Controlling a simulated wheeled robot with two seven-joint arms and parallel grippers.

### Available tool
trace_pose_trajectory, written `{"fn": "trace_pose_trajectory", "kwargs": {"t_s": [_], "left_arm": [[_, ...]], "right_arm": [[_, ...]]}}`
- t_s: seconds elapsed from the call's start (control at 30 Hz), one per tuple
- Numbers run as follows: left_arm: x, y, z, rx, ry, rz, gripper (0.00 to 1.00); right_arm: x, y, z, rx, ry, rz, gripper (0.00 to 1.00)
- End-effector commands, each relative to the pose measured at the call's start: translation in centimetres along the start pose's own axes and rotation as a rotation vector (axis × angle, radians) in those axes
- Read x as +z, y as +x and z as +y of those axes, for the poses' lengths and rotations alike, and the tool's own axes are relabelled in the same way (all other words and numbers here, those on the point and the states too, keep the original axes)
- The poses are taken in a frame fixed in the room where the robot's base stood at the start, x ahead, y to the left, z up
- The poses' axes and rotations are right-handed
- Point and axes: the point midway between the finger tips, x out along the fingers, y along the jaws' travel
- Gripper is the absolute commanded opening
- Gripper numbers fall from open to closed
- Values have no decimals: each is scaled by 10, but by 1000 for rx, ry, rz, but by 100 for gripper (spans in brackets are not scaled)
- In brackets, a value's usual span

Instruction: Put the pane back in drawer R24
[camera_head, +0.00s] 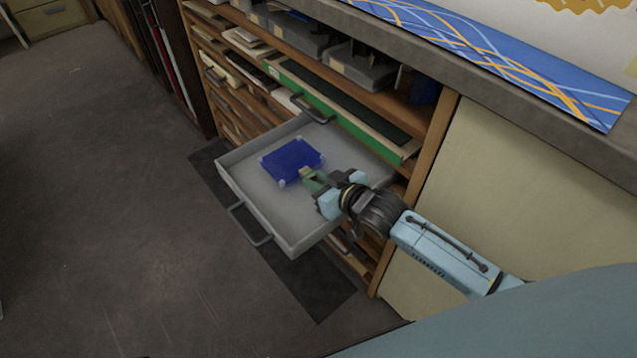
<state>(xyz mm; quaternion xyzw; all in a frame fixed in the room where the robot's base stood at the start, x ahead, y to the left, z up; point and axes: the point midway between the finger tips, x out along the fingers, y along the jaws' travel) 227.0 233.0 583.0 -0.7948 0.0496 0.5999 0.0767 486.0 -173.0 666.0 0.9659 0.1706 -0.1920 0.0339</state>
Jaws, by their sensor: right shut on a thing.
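A grey drawer (232,178) is pulled out from the wooden drawer cabinet, with a handle on its front. A blue pane (291,158) with pale corners is in or just over the drawer, towards the back left of its floor. I cannot tell whether it touches the floor. My right gripper (312,180) reaches in from the right over the drawer and is shut on the near right edge of the pane. No drawer label can be read. My left gripper is not in view.
A green-fronted drawer (345,124) sits just above and behind the open one. Shelves with grey bins (362,66) are higher up. A worktop with a blue patterned panel (500,50) overhangs at the top right. The floor at the left is clear, with a dark mat (318,292) below the drawer.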

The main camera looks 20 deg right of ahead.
Motion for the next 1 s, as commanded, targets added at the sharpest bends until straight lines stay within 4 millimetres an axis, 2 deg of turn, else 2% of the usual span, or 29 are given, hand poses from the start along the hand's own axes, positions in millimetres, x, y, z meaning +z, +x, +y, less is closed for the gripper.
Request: {"fn": "trace_pose_trajectory", "kwargs": {"t_s": [0.3, 0.77, 0.8, 0.93, 1.0], "left_arm": [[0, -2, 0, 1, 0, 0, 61], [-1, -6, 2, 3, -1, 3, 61], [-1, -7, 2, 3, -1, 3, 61], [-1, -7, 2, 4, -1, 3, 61], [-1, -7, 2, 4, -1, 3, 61]], "right_arm": [[0, 0, 0, 0, 0, 2, 0], [15, 5, 0, 0, 0, -6, 0], [16, 5, 0, 0, 0, -9, 26], [18, 5, -1, 0, -1, -14, 43], [19, 4, -1, 0, -1, -16, 45]]}}
